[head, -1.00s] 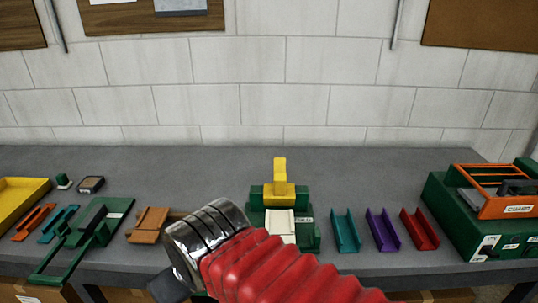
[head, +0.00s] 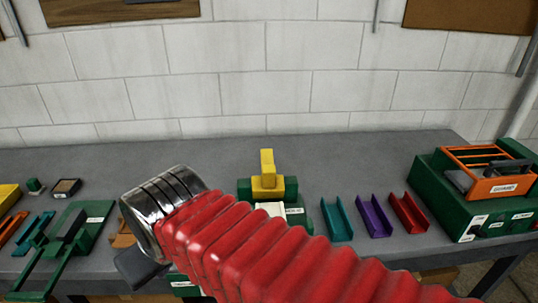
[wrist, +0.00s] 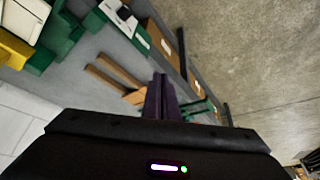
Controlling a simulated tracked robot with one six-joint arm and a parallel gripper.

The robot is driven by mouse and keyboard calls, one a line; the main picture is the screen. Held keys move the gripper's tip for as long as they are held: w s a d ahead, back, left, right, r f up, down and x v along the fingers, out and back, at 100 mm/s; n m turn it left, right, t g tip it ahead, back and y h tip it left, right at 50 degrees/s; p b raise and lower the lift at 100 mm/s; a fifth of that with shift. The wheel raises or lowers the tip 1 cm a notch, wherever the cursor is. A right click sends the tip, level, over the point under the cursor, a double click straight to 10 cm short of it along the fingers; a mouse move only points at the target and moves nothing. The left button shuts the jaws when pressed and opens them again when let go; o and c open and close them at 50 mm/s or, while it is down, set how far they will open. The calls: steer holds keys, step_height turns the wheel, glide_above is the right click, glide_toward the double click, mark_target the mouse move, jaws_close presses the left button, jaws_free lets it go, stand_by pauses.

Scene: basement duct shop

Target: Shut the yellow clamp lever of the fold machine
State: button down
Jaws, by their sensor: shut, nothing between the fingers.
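The fold machine (head: 246,189) is a green block on the bench in the middle of the head view, with a pale plate on its front. Its yellow clamp lever (head: 267,164) stands upright from a yellow base. My red arm covers the machine's lower front. In the wrist view, the machine's green body (wrist: 62,38) and yellow part (wrist: 14,50) show at the upper left. My gripper (wrist: 160,82) is shut and empty, apart from the lever, off to the machine's side. In the head view my gripper is mostly hidden behind my wrist.
Teal (head: 337,220), purple (head: 374,217) and red (head: 408,213) channels lie right of the machine. A green box with an orange frame (head: 498,184) stands at far right. A green tool (head: 85,222) sits left. A brown piece (wrist: 112,78) lies near my gripper.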

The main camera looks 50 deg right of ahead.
steer(key=w+d+r+m+g, duration=0.1)
steer(key=w+d+r+m, duration=0.1)
steer(key=w+d+r, duration=0.45)
step_height(320, 180, up, 4)
steer(key=m+g, duration=0.4)
steer(key=m, duration=0.3)
glide_above(269, 155)
steer(key=s+a, duration=0.3)
steer(key=a, duration=0.1)
steer(key=shift+w+d+r+h, duration=0.1)
steer(key=shift+w+r+h, duration=0.05)
steer(key=shift+h, duration=0.25)
steer(key=shift+w+d+f, duration=0.15)
steer(key=shift+f, duration=1.5)
steer(key=shift+w+d+f, duration=0.1)
steer(key=shift+f, duration=1.6)
steer(key=shift+w+d+f, duration=0.15)
steer(key=shift+f, duration=1.5)
steer(key=shift+s+t, duration=0.25)
steer(key=shift+t, duration=0.05)
